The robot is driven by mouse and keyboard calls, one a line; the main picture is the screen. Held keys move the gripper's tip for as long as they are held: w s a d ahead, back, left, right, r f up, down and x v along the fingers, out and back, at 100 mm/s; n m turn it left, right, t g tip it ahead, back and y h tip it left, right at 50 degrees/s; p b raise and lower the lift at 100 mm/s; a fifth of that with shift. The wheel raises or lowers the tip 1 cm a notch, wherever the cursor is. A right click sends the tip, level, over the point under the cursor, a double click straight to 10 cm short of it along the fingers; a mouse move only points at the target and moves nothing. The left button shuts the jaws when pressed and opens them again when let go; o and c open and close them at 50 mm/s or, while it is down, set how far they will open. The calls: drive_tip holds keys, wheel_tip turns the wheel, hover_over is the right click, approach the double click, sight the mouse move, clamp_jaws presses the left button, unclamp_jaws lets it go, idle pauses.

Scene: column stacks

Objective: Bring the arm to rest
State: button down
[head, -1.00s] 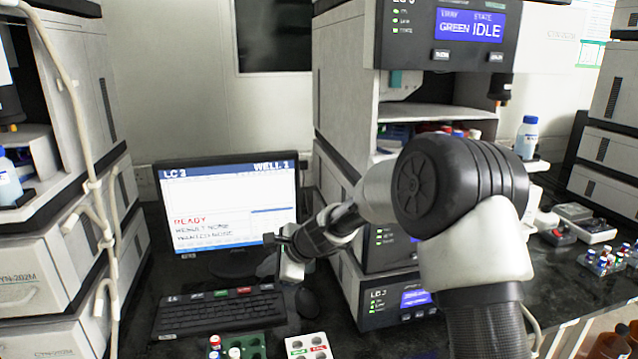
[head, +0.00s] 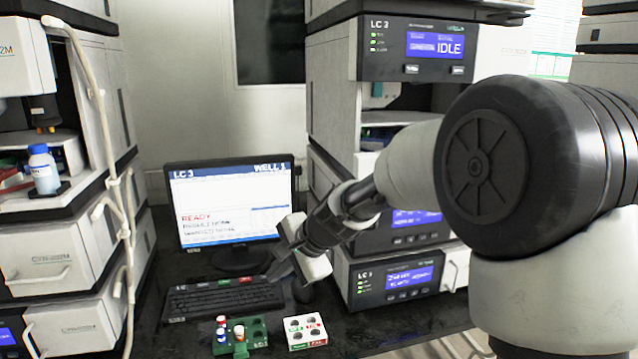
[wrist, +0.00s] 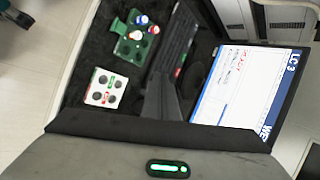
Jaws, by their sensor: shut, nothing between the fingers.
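My gripper (head: 279,268) is at the end of my arm, pointing down and left in front of the monitor, above the bench by the keyboard. Its dark fingers also show in the wrist view (wrist: 161,97), closed together with nothing between them. My arm crosses the right half of the head view and hides part of the instrument stack behind it.
The monitor (head: 232,205) reads READY, with a keyboard (head: 225,297) before it. A green rack (head: 255,333) with several capped vials and a white rack (head: 306,332) stand at the bench front. Instrument stacks flank both sides; a blue-capped bottle (head: 43,170) stands left.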

drive_tip(key=s+d+r+n+h, duration=0.3)
drive_tip(key=s+d+r+n, duration=0.15)
drive_tip(key=s+d, duration=0.8)
drive_tip(key=s+d+r+n+h, duration=0.3)
drive_tip(key=s+d+n, duration=0.3)
drive_tip(key=s+d, duration=0.7)
drive_tip(key=s+a+r+p, duration=0.1)
drive_tip(key=r+p, duration=0.9)
drive_tip(key=s+a+r+p, duration=0.1)
drive_tip(key=s+r+p, duration=0.1)
drive_tip(key=r+p, duration=0.9)
drive_tip(key=shift+s+a+t, duration=0.25)
drive_tip(key=shift+s+t, duration=0.05)
